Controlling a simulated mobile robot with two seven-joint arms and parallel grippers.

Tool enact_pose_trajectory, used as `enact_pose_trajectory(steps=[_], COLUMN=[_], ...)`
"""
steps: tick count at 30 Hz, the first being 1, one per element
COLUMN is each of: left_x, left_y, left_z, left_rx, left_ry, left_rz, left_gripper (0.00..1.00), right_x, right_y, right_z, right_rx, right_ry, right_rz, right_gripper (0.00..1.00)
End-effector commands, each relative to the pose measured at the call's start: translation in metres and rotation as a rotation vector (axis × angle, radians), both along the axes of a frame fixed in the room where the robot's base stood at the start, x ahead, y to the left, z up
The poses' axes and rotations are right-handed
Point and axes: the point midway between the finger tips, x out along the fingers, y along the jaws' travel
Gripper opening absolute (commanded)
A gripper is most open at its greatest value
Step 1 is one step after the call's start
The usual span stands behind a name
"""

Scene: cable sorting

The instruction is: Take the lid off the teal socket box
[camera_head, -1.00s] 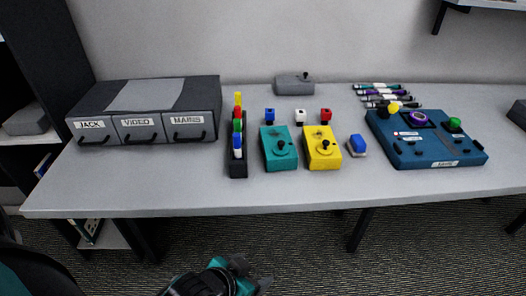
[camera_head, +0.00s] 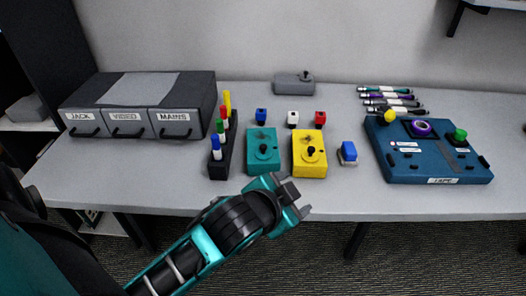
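The teal socket box (camera_head: 256,163) stands on the table between the marker rack and a yellow box. Its lid is on, with a dark round knob (camera_head: 263,149) on top. My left gripper (camera_head: 297,194) is at the table's front edge, below and to the right of the teal box and in front of the yellow box. Its two fingers look spread apart with nothing between them. It does not touch the teal box. My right gripper is not in view.
A yellow knobbed box (camera_head: 310,165) stands close to the right of the teal one. A black rack (camera_head: 219,166) of colored pens is close on the left. Small blue (camera_head: 261,116), white (camera_head: 293,119) and red (camera_head: 320,119) plugs stand behind. A blue eraser-like block (camera_head: 347,153) lies farther right.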

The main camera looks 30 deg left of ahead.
Motion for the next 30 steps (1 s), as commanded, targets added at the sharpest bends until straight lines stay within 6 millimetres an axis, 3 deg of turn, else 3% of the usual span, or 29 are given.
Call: enact_pose_trajectory(steps=[3,8,12,15,18,21,25,26,29,30], left_x=[0.039,0.076,0.072,0.052,0.030,0.013,0.010,0.014,0.033,0.043], left_y=[-0.021,-0.073,-0.136,-0.178,-0.211,-0.227,-0.214,-0.205,-0.159,-0.134], left_z=[0.046,0.134,0.202,0.225,0.223,0.200,0.151,0.139,0.104,0.095], left_rx=[0.111,0.356,0.645,0.872,1.112,1.362,1.680,-1.647,-1.483,-1.416], left_ry=[-0.239,-0.688,-1.123,-1.412,-1.674,-1.892,-2.080,1.980,1.595,1.447], left_rz=[-0.114,-0.340,-0.585,-0.776,-0.988,-1.233,-1.625,1.629,1.618,1.622], left_gripper=[0.71,0.71,0.71,0.71,0.71,0.71,0.71,0.71,0.71,0.71], right_x=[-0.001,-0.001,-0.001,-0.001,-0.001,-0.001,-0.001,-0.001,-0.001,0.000], right_y=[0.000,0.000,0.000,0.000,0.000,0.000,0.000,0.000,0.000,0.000], right_z=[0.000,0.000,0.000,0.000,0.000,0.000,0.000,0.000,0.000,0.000], right_rx=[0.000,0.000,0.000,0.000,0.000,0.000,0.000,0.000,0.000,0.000], right_ry=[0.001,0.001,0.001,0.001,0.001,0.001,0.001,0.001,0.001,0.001], right_rz=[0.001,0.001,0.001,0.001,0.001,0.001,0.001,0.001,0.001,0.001], right_gripper=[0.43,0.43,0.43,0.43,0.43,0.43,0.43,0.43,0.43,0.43])
